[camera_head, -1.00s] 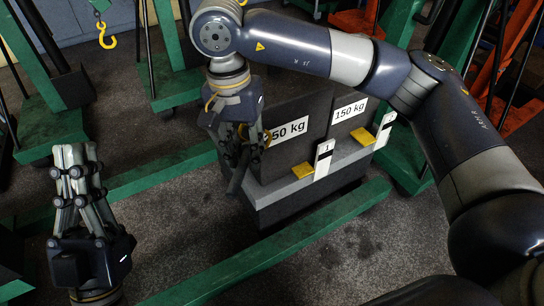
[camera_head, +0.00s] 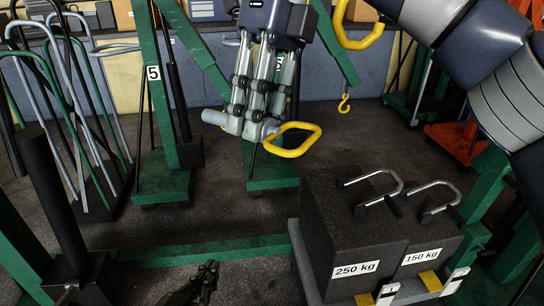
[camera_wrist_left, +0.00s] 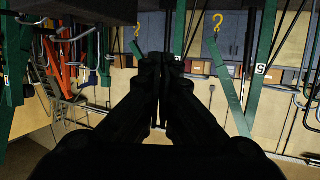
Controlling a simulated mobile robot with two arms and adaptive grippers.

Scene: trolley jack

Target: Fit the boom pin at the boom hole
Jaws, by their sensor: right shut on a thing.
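The boom pin is a grey rod (camera_head: 213,117) with a yellow loop handle (camera_head: 305,143). My right gripper (camera_head: 252,125) is shut on it at the top middle of the head view. The rod end sticks out to the left of the fingers and the loop to the right. My left gripper (camera_head: 207,275) is low in the head view, dark and partly cut off. In the left wrist view its dark fingers (camera_wrist_left: 160,62) meet with nothing visible between them. I cannot make out the boom hole; a large yellow hook (camera_head: 360,38) hangs right of the right gripper.
Black weights marked 250 kg (camera_head: 345,225) and 150 kg (camera_head: 430,240) stand at lower right. Green crane legs (camera_head: 205,251) cross the floor. A green crane post marked 5 (camera_head: 155,80) stands behind, with a rack of bent rods (camera_head: 70,110) at left. A smaller hook (camera_head: 344,104) hangs behind.

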